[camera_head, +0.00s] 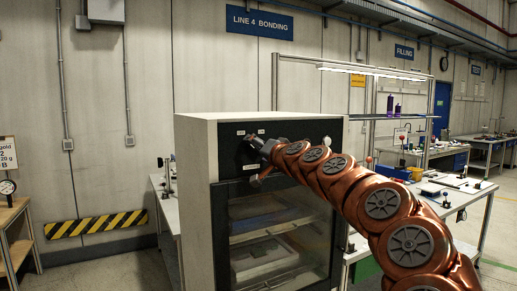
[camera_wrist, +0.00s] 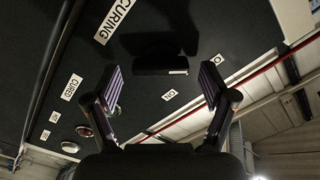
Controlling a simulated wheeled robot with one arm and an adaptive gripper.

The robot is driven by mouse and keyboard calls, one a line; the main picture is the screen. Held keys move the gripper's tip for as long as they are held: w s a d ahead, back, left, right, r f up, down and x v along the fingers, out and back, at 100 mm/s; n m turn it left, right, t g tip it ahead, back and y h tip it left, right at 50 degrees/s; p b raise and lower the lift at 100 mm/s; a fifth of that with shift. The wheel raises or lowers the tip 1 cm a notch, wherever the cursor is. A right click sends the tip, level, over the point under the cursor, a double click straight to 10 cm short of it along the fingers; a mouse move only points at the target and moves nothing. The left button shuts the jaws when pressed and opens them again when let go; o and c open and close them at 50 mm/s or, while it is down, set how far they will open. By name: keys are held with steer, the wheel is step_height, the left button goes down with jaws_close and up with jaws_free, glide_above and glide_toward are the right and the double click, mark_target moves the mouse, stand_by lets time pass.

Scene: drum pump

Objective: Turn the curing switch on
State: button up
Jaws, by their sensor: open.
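The curing switch (camera_wrist: 160,65) is a dark shape on the black panel in the wrist view, with a small ON label (camera_wrist: 170,94) beside it. It lies in the picture between and beyond the two fingers of my gripper (camera_wrist: 160,90). The gripper is open, and nothing shows held between its fingers. I cannot tell whether a finger touches the switch, or its exact setting. In the head view my gripper (camera_head: 258,163) is at the upper left of the cabinet's dark front panel, and hides part of it.
The grey cabinet (camera_head: 196,190) has a glass door (camera_head: 280,240) below the panel. A CURING label (camera_wrist: 115,20), a CURED label (camera_wrist: 71,87) and round lamps (camera_wrist: 82,131) are on the panel. Workbenches stand behind on the right; a striped bar (camera_head: 95,224) is on the wall.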

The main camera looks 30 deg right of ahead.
steer(key=c, duration=1.2)
steer(key=shift+o, duration=0.2)
steer(key=shift+m, duration=0.3)
steer(key=m+p, duration=0.7)
steer(key=m, duration=0.7)
steer(key=shift+f+p, duration=0.15)
steer(key=shift+p, duration=0.2)
steer(key=shift+f+m+p, duration=0.2)
steer(key=shift+m+p, duration=0.65)
steer(key=shift+m, duration=0.75)
